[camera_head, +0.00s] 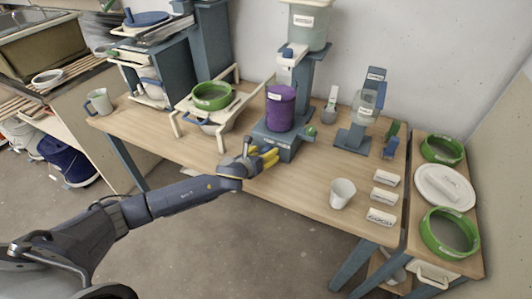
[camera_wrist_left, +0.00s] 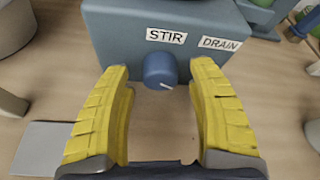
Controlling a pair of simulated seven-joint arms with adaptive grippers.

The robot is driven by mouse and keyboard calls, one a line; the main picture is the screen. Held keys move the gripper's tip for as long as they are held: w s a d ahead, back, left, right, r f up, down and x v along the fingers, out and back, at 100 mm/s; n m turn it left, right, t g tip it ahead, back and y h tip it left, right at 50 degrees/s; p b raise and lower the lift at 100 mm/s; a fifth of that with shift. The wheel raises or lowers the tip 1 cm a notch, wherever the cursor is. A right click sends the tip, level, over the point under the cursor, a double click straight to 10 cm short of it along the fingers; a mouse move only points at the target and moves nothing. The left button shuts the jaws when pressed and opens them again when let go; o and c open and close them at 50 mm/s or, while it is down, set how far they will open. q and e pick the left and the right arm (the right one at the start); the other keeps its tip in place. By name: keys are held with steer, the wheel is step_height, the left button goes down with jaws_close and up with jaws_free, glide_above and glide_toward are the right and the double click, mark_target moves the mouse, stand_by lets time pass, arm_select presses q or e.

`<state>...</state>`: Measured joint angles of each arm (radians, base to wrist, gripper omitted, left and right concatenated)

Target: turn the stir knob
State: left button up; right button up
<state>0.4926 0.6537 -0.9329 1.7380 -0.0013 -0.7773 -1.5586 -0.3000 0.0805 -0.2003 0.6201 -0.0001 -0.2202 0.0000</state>
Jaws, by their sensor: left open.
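The stir knob (camera_wrist_left: 160,71) is a round blue knob with a white pointer line on the front of a blue-grey machine base (camera_wrist_left: 130,30). A STIR label (camera_wrist_left: 166,36) is above it and a DRAIN label (camera_wrist_left: 220,43) is to the right. In the head view the base (camera_head: 284,148) carries a purple bucket (camera_head: 281,110), and I cannot make out the knob behind my gripper. My left gripper (camera_head: 265,157) has yellow fingers and is open at the base's front. In the wrist view its fingers stand apart on either side of the knob, with visible gaps.
A white cup (camera_head: 342,193) and several white labelled blocks (camera_head: 384,196) stand on the table's right part. A green ring sieve (camera_head: 212,95) rests on a white frame to the left. Another blue stand (camera_head: 354,135) is at the back right. The wooden top (camera_head: 300,180) is clear right of my gripper.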

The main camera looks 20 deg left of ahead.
arm_select(q)
steer(key=shift+w+d+f, duration=0.1)
steer(key=shift+w+f, duration=0.05)
steer(key=shift+w, duration=0.35)
steer(key=shift+c, duration=0.5)
jaws_close()
